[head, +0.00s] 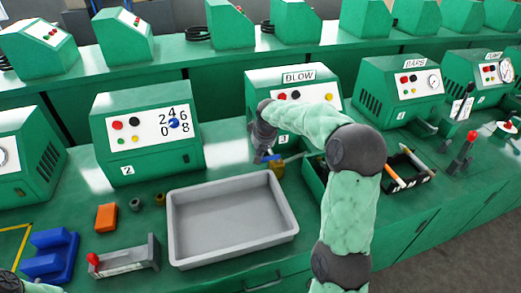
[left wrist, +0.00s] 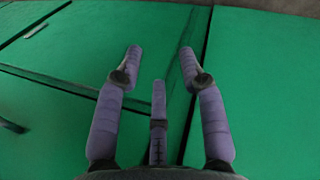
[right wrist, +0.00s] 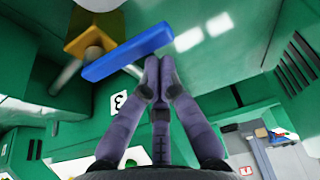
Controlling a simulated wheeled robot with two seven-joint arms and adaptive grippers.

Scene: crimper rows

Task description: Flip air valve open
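The air valve has a yellow body (head: 277,168) and a blue lever (head: 270,157) and stands in front of the BLOW box (head: 296,88). In the right wrist view the blue lever (right wrist: 125,52) is a long bar running out from the yellow body (right wrist: 90,40) beside a grey pipe. My right gripper (right wrist: 159,62) has its fingertips together, at the free end of the lever; I cannot tell whether they touch it. In the head view my right arm partly covers the area. My left gripper (left wrist: 165,52) is open and empty, over plain green cabinet surfaces.
A grey tray (head: 232,256) lies left of the valve. A black holder with pens (head: 402,176) stands to the right. A red-handled lever (head: 466,146) rises further right. An orange block (head: 106,217) and a blue fixture (head: 50,255) are at the left.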

